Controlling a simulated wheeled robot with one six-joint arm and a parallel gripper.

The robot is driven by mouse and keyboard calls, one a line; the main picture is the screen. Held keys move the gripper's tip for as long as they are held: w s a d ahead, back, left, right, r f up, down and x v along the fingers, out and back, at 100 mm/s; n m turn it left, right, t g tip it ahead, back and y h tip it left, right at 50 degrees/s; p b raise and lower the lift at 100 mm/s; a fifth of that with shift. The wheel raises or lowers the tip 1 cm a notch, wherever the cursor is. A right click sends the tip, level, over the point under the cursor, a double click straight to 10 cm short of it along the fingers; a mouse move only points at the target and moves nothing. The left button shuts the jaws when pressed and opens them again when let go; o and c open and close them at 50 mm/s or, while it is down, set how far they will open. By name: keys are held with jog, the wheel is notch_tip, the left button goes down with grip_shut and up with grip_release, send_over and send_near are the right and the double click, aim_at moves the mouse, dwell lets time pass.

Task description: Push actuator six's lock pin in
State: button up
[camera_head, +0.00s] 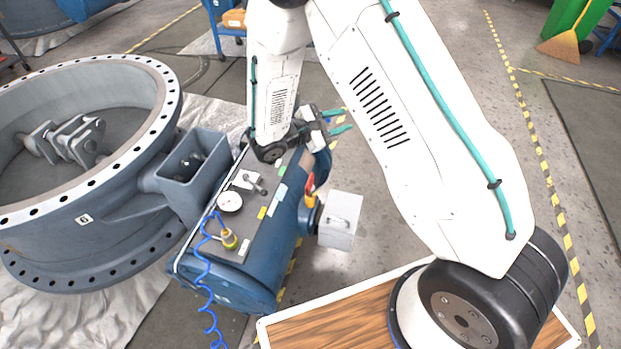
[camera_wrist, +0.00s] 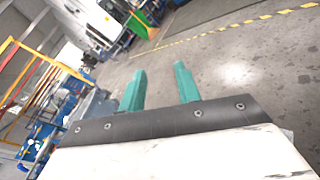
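A blue actuator cylinder (camera_head: 215,282) lies beside a large grey butterfly valve (camera_head: 75,245) in the head view; a small label (camera_head: 84,219) on the valve seems to read 6. On the actuator's dark top panel, a small grey metal fitting (camera_head: 256,184) sits by a white plate; I cannot tell whether it is the lock pin. My gripper (camera_head: 340,122) is beyond the panel, near the actuator's far end, with teal fingers apart and pointing right. In the wrist view, my gripper (camera_wrist: 159,82) shows nothing between its fingers, with floor and distant equipment beyond.
A round gauge (camera_head: 230,201), a yellow fitting (camera_head: 229,239) with a blue coiled hose (camera_head: 204,262), and a red-yellow handle (camera_head: 310,189) stand on or beside the actuator. A grey box (camera_head: 340,221) juts out right.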

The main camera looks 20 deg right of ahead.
jog(key=w+a+f+n+t+y, duration=0.1)
jog(key=a+f+n+t, duration=0.2)
jog(key=f, duration=0.4)
jog(key=w+a+f+n+t, duration=0.2)
jog(key=f+n+t, duration=0.1)
jog(key=f, duration=0.4)
jog(key=n+t+y, duration=0.5)
jog(key=n+t, duration=0.1)
jog(key=n, duration=0.1)
send_near(312, 174)
jog(key=shift+w+d+f, duration=0.15)
jog(key=shift+w+d, duration=0.1)
jog(key=shift+w, duration=0.25)
jog(key=x, duration=0.7)
jog(key=shift+w+d+f, duration=0.15)
grip_shut()
